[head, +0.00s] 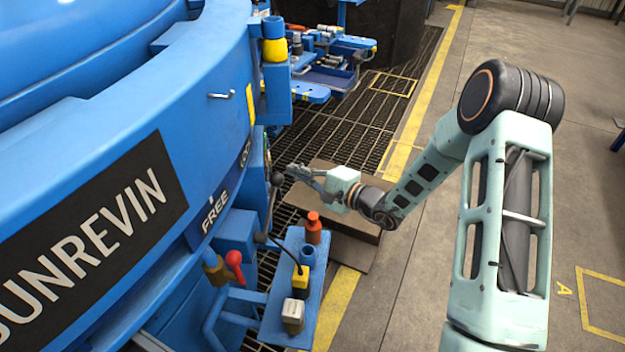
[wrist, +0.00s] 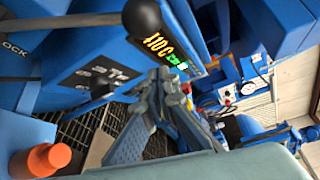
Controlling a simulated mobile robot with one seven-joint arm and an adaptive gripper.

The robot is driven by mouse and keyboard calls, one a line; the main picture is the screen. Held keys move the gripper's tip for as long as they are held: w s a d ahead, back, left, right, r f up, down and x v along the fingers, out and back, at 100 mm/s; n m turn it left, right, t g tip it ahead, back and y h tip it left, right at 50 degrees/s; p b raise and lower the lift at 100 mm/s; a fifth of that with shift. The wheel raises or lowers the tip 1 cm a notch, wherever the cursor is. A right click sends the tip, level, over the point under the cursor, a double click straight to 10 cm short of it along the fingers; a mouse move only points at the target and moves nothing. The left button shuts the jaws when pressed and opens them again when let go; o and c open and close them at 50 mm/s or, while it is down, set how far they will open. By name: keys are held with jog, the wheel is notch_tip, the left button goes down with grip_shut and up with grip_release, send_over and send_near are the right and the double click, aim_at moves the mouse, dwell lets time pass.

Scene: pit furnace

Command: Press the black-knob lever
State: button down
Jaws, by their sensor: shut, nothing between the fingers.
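The black-knob lever shows in the wrist view as a black rounded knob (wrist: 142,17) on a dark rod coming in from the left. In the head view the dark knob (head: 277,179) sits by the blue furnace wall. My gripper (head: 292,171) is just right of the knob and pointing toward the wall, shut and empty. In the wrist view my gripper's fingertips (wrist: 163,82) are together below the knob in the picture, apart from it. A digital readout (wrist: 166,48) on a blue box lies beyond the fingertips.
A red-knob lever (head: 234,259) stands lower left. The big blue furnace (head: 210,80) fills the left. Open floor (head: 430,240) lies to the right.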

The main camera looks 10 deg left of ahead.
jog(key=shift+s+a+r, duration=0.15)
jog(key=shift+s+r, duration=0.05)
jog(key=shift+s, duration=0.45)
jog(key=shift+s+a+r, duration=0.1)
jog(key=shift+s+r, duration=0.05)
jog(key=shift+s, duration=0.45)
jog(key=shift+s+a+r, duration=0.15)
jog(key=shift+s+r, duration=0.05)
jog(key=shift+s, duration=0.45)
jog(key=shift+s+b, duration=0.1)
jog(key=shift+b, duration=0.3)
